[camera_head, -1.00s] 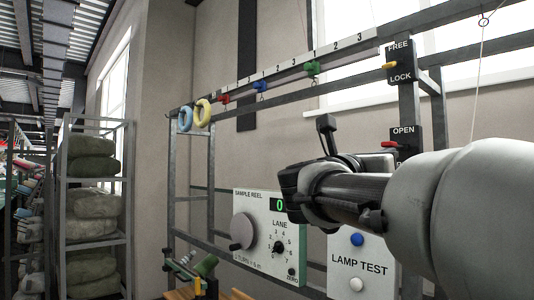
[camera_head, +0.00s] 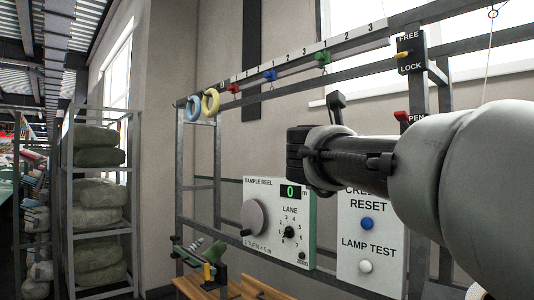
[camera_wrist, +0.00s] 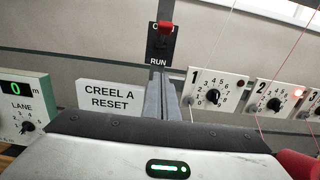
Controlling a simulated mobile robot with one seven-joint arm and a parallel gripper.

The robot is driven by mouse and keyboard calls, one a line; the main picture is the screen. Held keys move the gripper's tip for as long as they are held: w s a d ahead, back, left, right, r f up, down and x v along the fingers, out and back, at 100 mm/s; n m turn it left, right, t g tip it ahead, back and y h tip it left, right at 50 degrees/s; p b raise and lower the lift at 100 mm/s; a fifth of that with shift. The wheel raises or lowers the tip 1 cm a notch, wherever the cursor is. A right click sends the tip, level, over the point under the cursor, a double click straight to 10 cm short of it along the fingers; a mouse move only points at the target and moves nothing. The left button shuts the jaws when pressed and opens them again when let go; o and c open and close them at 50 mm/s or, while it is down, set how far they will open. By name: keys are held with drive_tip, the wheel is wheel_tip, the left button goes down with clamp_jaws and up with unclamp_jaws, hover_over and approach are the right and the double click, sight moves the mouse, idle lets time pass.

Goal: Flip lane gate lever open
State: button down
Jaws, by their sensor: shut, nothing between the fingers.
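A red lever (camera_head: 401,116) sits on a black plate with an OPEN label (camera_head: 416,118), partly hidden behind my arm in the head view. The wrist view shows the red lever (camera_wrist: 166,28) near the top centre on its plate (camera_wrist: 160,45); the red tip covers part of the upper label, and RUN reads below. No lane gate label is readable. My gripper (camera_head: 297,158) is shut and empty, left of the lever in the head view and apart from it.
A yellow lever (camera_head: 402,55) sits on a FREE/LOCK plate above. The sample reel panel (camera_head: 262,245) and the creel reset panel (camera_head: 352,245) are below my gripper. Numbered dial boxes (camera_wrist: 214,88) stand right of a grey post (camera_wrist: 160,98), with thin threads in front.

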drive_tip(key=s+a+r, duration=0.2)
drive_tip(key=s+a, duration=0.3)
drive_tip(key=a, duration=0.1)
drive_tip(key=shift+a, duration=0.3)
drive_tip(key=shift+s, duration=0.1)
